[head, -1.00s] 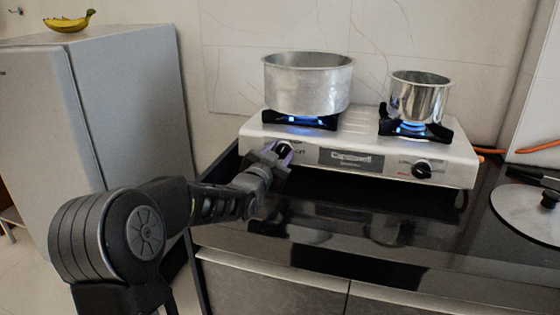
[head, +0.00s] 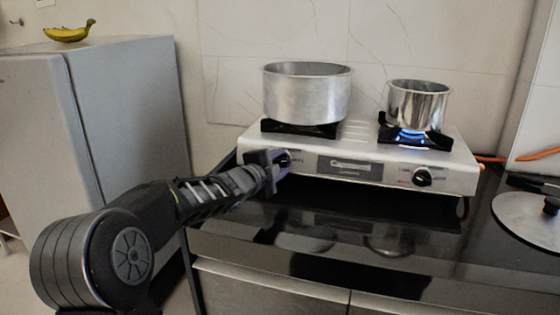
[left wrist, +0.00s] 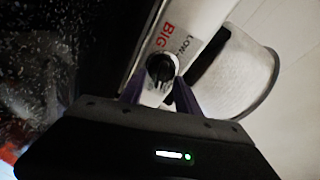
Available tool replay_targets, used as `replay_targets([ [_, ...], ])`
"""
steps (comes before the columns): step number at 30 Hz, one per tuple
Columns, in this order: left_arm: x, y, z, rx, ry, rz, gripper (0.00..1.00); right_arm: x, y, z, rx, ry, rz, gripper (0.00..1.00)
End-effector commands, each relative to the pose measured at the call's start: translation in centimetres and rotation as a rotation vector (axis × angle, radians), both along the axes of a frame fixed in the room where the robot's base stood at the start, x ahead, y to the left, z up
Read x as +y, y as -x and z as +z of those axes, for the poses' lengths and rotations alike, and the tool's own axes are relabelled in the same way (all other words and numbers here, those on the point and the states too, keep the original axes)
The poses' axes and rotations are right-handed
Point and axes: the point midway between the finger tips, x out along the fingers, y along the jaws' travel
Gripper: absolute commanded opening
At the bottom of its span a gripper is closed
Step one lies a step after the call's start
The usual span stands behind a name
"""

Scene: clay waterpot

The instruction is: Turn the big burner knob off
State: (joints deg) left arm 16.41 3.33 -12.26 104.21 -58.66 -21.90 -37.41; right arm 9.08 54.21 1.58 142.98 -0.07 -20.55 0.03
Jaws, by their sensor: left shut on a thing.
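The left burner's knob (head: 285,158), black and round, is on the stove's front face. In the left wrist view the knob (left wrist: 160,67) sits beside red letters reading "BIG". My left gripper (head: 279,160) is at this knob, its two fingers either side of it, shut on it. The fingers partly hide the knob. The big burner (head: 300,130) under the large pot (head: 306,95) shows no flame. My right gripper is not in view.
The silver stove (head: 350,167) stands on a glossy black counter (head: 340,225). The small pot (head: 418,103) is over a blue flame on the right, with its own knob (head: 423,176) below. A lid (head: 530,217) lies at right; a grey fridge (head: 120,130) stands at left.

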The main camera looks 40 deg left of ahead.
Motion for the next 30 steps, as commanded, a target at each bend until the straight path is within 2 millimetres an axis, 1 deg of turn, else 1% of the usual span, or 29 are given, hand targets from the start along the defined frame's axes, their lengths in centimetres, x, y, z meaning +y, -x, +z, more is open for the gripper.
replay_targets([
  [6, -0.09, -0.02, 0.00, 0.052, -0.145, -0.034, 0.00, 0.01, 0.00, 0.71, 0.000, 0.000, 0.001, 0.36],
  [12, -0.12, -0.03, -0.10, 0.078, -0.223, -0.052, 0.00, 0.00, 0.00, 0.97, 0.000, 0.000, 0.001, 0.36],
  [18, -0.14, -0.02, -0.18, 0.089, -0.254, -0.059, 0.00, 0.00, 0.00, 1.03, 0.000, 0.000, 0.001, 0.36],
  [28, -0.14, -0.02, -0.22, 0.089, -0.256, -0.060, 0.00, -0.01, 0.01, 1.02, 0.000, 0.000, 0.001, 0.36],
  [29, -0.14, -0.02, -0.22, 0.090, -0.255, -0.060, 0.40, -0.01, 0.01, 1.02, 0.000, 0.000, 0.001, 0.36],
  [30, -0.14, -0.02, -0.22, 0.089, -0.256, -0.060, 0.43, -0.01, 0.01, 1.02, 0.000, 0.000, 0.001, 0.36],
])
